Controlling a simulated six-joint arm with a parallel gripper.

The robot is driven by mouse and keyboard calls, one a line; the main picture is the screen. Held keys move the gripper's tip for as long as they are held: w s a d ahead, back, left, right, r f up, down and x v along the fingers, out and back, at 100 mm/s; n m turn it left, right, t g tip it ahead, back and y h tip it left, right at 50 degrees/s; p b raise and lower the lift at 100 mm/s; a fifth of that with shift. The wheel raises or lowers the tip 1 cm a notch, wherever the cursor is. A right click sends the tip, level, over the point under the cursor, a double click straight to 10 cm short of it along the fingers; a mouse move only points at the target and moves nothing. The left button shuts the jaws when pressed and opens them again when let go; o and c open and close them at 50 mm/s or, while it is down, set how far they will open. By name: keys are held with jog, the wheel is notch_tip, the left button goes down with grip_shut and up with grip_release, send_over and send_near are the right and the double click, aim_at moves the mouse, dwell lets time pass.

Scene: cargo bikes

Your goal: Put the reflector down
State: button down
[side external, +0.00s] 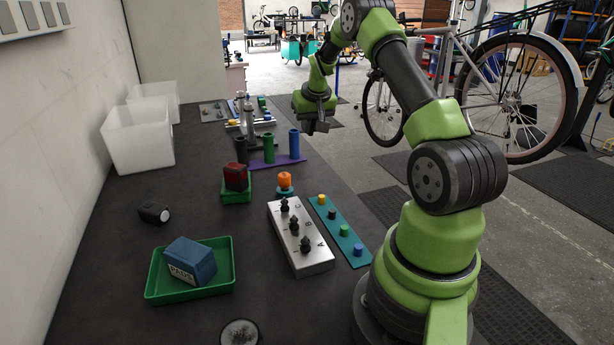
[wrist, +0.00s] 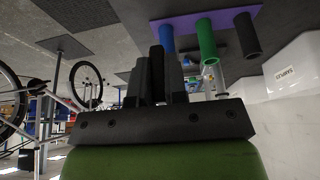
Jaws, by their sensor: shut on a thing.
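My gripper (side external: 318,124) is raised beyond the far right part of the dark workbench, in the air over its right side or just past it; I cannot tell which. In the wrist view my gripper (wrist: 156,80) is shut on a slim dark piece, which I take as the reflector (wrist: 157,70). Only a dark narrow side of it shows, and no reflective face is visible. In the side view it cannot be told from the dark fingers. It touches nothing but the fingers, as far as I can see.
A purple rack (side external: 277,161) with black, green and blue tubes stands nearby. Closer are a red block (side external: 236,177) on a green base, an orange piece (side external: 285,180), a grey knob block (side external: 301,240), a teal strip (side external: 339,231) and a green tray (side external: 190,292). White bins (side external: 140,135) line the wall.

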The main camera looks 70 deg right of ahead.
aim_at(308, 176)
notch_tip(308, 176, down, 13)
jog(key=shift+r, duration=0.1)
dwell(0.4)
jog(key=c, duration=1.1)
grip_release()
jog(key=shift+c, duration=0.2)
